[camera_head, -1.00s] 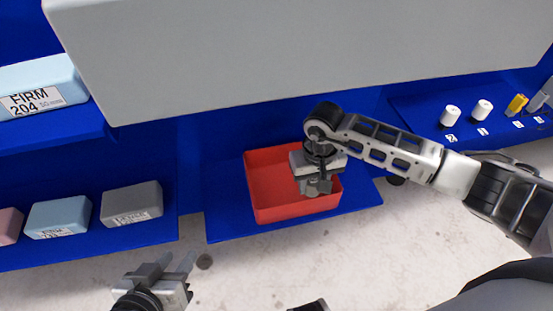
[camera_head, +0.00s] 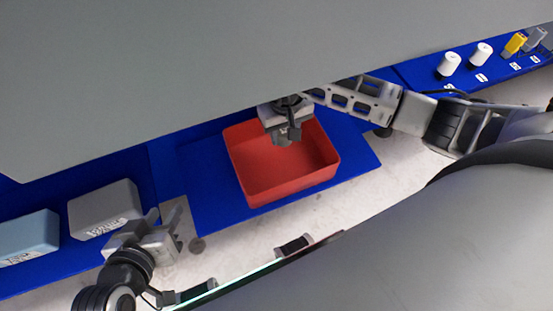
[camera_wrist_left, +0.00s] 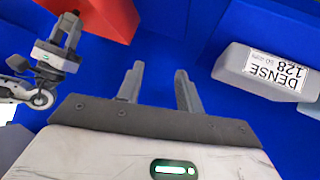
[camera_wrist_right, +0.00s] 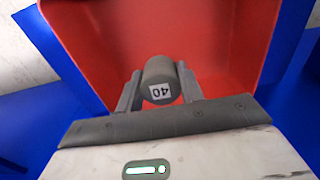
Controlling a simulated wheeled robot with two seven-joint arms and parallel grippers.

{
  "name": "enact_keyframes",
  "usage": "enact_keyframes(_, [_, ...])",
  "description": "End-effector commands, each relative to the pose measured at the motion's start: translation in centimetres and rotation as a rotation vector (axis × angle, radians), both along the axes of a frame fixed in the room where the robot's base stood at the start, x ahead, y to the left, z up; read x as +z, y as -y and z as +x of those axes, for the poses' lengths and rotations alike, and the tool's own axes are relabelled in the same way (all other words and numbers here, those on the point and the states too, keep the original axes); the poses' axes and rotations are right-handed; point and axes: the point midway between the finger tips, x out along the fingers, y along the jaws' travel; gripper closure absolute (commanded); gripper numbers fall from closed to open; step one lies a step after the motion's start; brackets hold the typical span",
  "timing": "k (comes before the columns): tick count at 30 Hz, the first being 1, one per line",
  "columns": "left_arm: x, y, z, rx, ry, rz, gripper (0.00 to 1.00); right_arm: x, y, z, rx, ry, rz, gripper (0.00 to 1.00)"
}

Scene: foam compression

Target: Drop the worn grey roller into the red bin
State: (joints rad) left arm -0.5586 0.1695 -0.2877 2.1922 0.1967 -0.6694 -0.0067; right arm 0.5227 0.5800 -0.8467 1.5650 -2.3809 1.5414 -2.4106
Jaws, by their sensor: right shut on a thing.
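The worn grey roller (camera_wrist_right: 160,75), with a white label reading 40, is between the fingers of my right gripper (camera_wrist_right: 160,92), which is shut on it. The red bin (camera_head: 285,188) stands on a blue shelf; its inside fills much of the right wrist view (camera_wrist_right: 215,35). In the head view my right gripper (camera_head: 283,140) is over the back part of the bin, and the roller is hard to make out there. My left gripper (camera_head: 165,222) is left of the bin, near a grey block. In the left wrist view its fingers (camera_wrist_left: 158,88) are apart and empty.
A grey block (camera_head: 105,208) labelled DENSE 128 and a light blue block (camera_head: 28,237) lie on the left shelf. White rollers (camera_head: 448,64) and a yellow piece (camera_head: 514,43) stand at the upper right. A large grey panel (camera_head: 200,80) overhangs the back.

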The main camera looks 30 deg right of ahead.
Motion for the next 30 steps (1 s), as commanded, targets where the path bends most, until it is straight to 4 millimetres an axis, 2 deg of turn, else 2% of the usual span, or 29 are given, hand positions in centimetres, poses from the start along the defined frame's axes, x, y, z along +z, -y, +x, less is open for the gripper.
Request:
enact_keyframes(3, [0.2, 0.2, 0.1, -0.002, 0.025, -0.011, 0.64, -0.9, 0.0, 0.0, 0.000, 0.000, 0.000, 0.94])
enact_keyframes(11, [0.6, 0.3, 0.1, -0.002, 0.034, -0.015, 0.64, -0.8, 0.0, 0.0, 0.000, 0.001, -0.001, 0.94])
enact_keyframes(12, [0.6, 0.3, 0.1, -0.002, 0.034, -0.015, 0.64, -0.8, 0.0, 0.0, 0.000, 0.001, -0.001, 0.52])
enact_keyframes(14, [0.6, 0.3, 0.1, -0.002, 0.034, -0.015, 0.64, -0.8, 0.0, 0.0, 0.000, 0.001, -0.001, 0.37])
enact_keyframes(23, [0.6, 0.3, 0.1, -0.002, 0.032, -0.015, 0.64, -0.7, 0.0, 0.0, 0.000, 0.001, -0.001, 0.37])
enact_keyframes(26, [0.8, 0.3, 0.0, -0.003, 0.027, -0.013, 0.64, 0.1, 0.1, 0.1, 0.000, 0.002, -0.002, 0.37])
enact_keyframes(30, [0.7, 0.1, -0.2, -0.006, 0.002, 0.000, 0.64, 2.7, 0.1, 0.1, 0.001, 0.005, -0.002, 0.37])
